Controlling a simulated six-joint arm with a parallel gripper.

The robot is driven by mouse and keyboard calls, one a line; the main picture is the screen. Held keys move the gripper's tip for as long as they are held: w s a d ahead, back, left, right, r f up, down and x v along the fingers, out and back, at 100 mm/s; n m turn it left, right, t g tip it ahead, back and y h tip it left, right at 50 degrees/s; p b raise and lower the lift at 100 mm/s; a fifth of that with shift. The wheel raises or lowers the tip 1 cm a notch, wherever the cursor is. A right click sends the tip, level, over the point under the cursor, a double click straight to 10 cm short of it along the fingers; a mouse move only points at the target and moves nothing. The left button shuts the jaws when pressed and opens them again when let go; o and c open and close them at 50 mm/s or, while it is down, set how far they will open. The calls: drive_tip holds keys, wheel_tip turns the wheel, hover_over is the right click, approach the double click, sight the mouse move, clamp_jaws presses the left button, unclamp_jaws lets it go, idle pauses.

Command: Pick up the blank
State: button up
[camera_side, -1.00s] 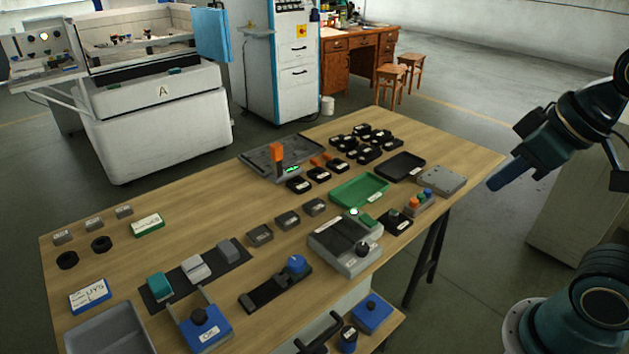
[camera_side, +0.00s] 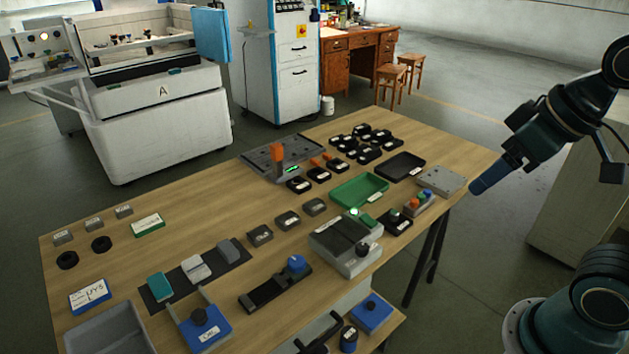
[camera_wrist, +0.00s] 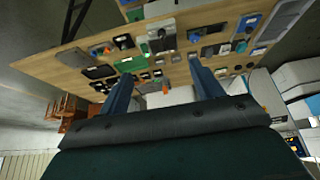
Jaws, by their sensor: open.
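Small grey metal blocks that look like blanks stand in a row mid-table, a near one (camera_side: 260,235), a middle one (camera_side: 287,221) and a far one (camera_side: 315,207). More small grey blocks (camera_side: 94,224) stand at the table's left end. I cannot tell which one is the blank meant. My gripper (camera_side: 477,188) is in the air beside the table's right end, apart from every block. In the wrist view my gripper (camera_wrist: 163,82) shows two spread blue fingers with nothing held between them; the table lies beyond, tilted and small.
The wooden table (camera_side: 200,232) also bears a green tray (camera_side: 358,191), a black tray (camera_side: 401,166), a grey scale-like device (camera_side: 345,247), a dark mat with several blocks, and a grey fixture plate (camera_side: 440,180) near my gripper. Bare wood shows at the left middle.

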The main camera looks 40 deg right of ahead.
drive_tip(key=w+a+r, duration=0.1)
drive_tip(key=w+a, duration=0.1)
drive_tip(key=w, duration=1.1)
drive_tip(key=g, duration=0.1)
hover_over(260, 233)
drive_tip(key=s, duration=0.3)
drive_tip(key=shift+w+f, duration=0.15)
drive_tip(key=shift+f, duration=7.8)
drive_tip(key=shift+w+f, duration=0.1)
drive_tip(key=shift+f, duration=7.8)
drive_tip(key=shift+x, duration=2.6)
